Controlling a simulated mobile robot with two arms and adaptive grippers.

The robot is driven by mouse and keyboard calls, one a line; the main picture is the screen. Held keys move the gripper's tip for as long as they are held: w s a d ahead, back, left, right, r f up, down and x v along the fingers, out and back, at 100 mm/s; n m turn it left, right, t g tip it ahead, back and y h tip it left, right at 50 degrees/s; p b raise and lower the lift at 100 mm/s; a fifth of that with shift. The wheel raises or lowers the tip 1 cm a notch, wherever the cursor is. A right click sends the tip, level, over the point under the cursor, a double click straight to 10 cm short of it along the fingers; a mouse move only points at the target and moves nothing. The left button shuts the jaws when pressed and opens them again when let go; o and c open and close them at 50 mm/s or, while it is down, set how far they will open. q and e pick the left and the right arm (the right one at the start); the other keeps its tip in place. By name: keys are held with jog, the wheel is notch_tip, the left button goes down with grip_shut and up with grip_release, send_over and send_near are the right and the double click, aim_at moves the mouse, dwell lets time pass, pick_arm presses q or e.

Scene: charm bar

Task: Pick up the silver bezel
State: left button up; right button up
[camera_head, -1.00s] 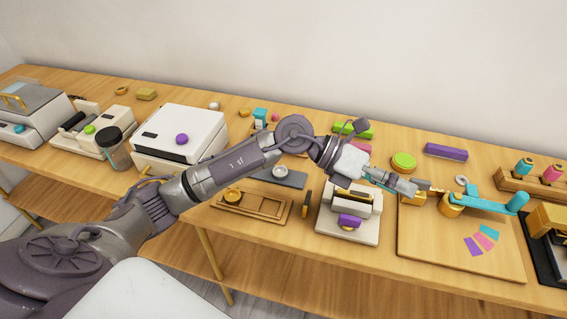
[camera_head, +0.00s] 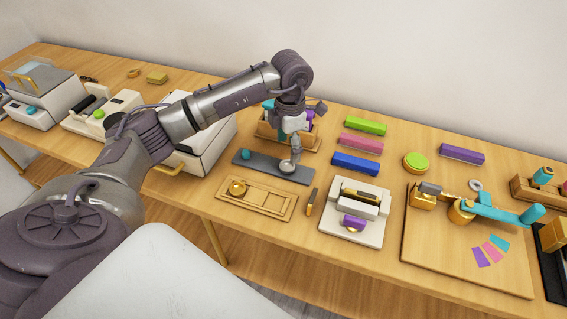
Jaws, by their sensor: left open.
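The silver bezel (camera_head: 287,168) is a small round silver piece on the dark grey tray (camera_head: 262,170) near the middle of the table. My left gripper (camera_head: 293,161) points down at it from above, and its fingertips are at or very close to the bezel. The gripper is open; whether the fingers touch the bezel is too small to tell. The fingers partly cover the bezel. My right gripper is not in view.
A wooden tray (camera_head: 277,207) with a gold round piece (camera_head: 237,187) lies in front. A white press (camera_head: 338,231) stands to the right. Green, pink and blue bars (camera_head: 355,163) lie right of the gripper. A wooden rack (camera_head: 309,143) stands close behind it.

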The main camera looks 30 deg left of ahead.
aim_at(287, 167)
pick_arm(q)
jog(key=shift+f, duration=0.5)
notch_tip(287, 167, down, 4)
jog(key=shift+s+f+p, duration=0.15)
jog(key=shift+f+p, duration=0.1)
jog(key=shift+p, duration=0.8)
jog(key=shift+f, duration=0.2)
jog(key=c, duration=1.2)
jog(key=shift+r, duration=0.1)
